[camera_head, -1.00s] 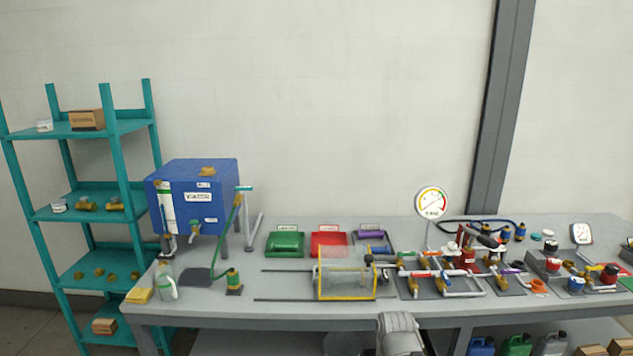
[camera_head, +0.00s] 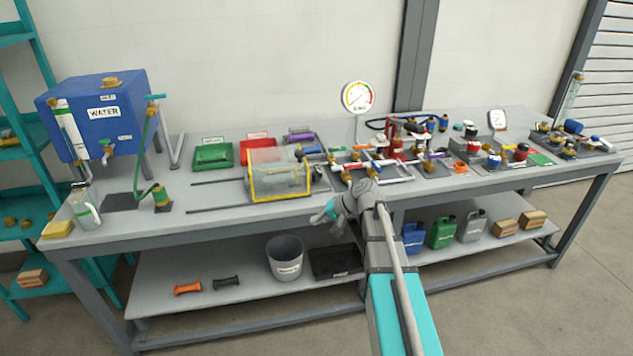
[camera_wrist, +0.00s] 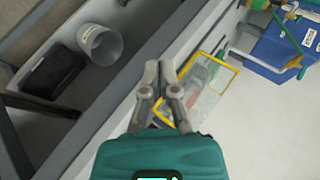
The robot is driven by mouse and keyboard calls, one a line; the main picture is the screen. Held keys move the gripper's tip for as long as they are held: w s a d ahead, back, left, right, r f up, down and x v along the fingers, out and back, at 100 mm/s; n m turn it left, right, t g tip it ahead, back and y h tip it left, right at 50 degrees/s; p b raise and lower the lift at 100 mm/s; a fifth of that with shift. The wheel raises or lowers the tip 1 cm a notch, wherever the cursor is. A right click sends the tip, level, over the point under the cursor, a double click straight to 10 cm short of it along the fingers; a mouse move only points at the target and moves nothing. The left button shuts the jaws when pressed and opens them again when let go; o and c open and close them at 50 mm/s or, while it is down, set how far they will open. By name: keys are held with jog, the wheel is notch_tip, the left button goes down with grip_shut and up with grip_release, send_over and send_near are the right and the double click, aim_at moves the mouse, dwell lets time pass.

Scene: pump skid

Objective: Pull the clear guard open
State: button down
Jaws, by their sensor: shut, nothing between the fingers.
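The clear guard (camera_head: 280,175) is a see-through cover with a yellow frame on the grey bench, with rails running out to its left. In the wrist view the guard (camera_wrist: 212,88) lies just beyond my fingers, partly hidden by them. My gripper (camera_head: 318,218) is in front of the bench edge, below and right of the guard, apart from it as far as the head view shows. In the wrist view my gripper (camera_wrist: 158,66) has its fingertips together with nothing between them.
A blue water tank (camera_head: 100,118) stands at the left of the bench. Green (camera_head: 212,154) and red (camera_head: 257,146) trays lie behind the guard. Pipes and valves (camera_head: 385,160) crowd its right. The lower shelf holds a grey bucket (camera_head: 287,258). Bench surface left of the guard is mostly clear.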

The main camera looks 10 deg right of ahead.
jog(key=w+d+r+m+t+y+b, duration=0.2)
jog(key=w+d+t+b, duration=0.1)
jog(key=w+d, duration=0.3)
jog(key=w+d+r+m+t+y+b, duration=0.2)
jog(key=w+d+m+t+b, duration=0.1)
jog(key=w+d, duration=0.4)
jog(key=d+t+b, duration=0.1)
jog(key=d+t, duration=0.1)
jog(key=d, duration=0.1)
jog(key=shift+w+a, duration=0.15)
jog(key=shift+a, duration=0.05)
jog(key=s+a+x, duration=0.2)
jog(key=x, duration=1)
jog(key=shift+w, duration=0.25)
jog(key=shift+a+f, duration=0.1)
jog(key=shift+a, duration=0.1)
